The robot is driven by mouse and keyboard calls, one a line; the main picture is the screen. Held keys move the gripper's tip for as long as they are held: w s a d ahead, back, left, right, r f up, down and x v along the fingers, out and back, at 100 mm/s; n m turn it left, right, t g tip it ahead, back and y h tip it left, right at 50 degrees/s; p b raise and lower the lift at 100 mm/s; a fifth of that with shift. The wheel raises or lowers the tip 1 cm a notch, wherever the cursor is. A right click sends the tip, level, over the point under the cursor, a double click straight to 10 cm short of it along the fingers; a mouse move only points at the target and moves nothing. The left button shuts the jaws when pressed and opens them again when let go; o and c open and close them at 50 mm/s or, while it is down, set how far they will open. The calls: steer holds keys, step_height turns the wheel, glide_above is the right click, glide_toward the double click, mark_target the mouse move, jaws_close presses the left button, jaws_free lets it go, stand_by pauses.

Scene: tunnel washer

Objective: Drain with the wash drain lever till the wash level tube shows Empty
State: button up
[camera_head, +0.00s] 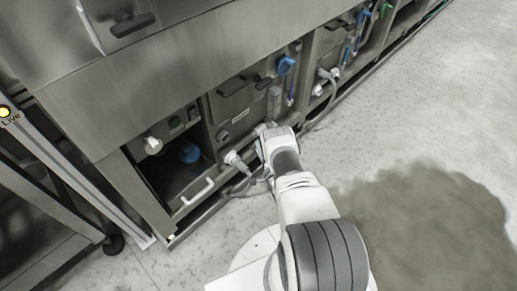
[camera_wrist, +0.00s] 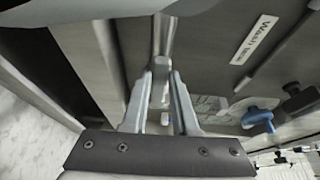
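My gripper (camera_head: 270,132) is at the front of the low grey machine panel in the head view, beside a white valve-like fitting (camera_head: 237,160). In the wrist view my gripper (camera_wrist: 161,80) has a finger on each side of a pale grey piece (camera_wrist: 161,68), which looks like a lever end. I cannot tell whether the fingers press on it. A label beginning "Wash" (camera_wrist: 254,40) is on the panel. A narrow upright tube with blue in it (camera_head: 291,90), perhaps the level tube, is under a blue knob (camera_head: 285,64); its markings are unreadable.
An open bay with a blue object (camera_head: 189,152) and a white handle (camera_head: 198,192) lies left of my gripper. More valves and a hose (camera_head: 325,78) run along the machine to the right. A dark patch (camera_head: 425,230) covers the floor at right, which is clear of objects.

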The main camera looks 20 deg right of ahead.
jaws_close()
stand_by(1.0)
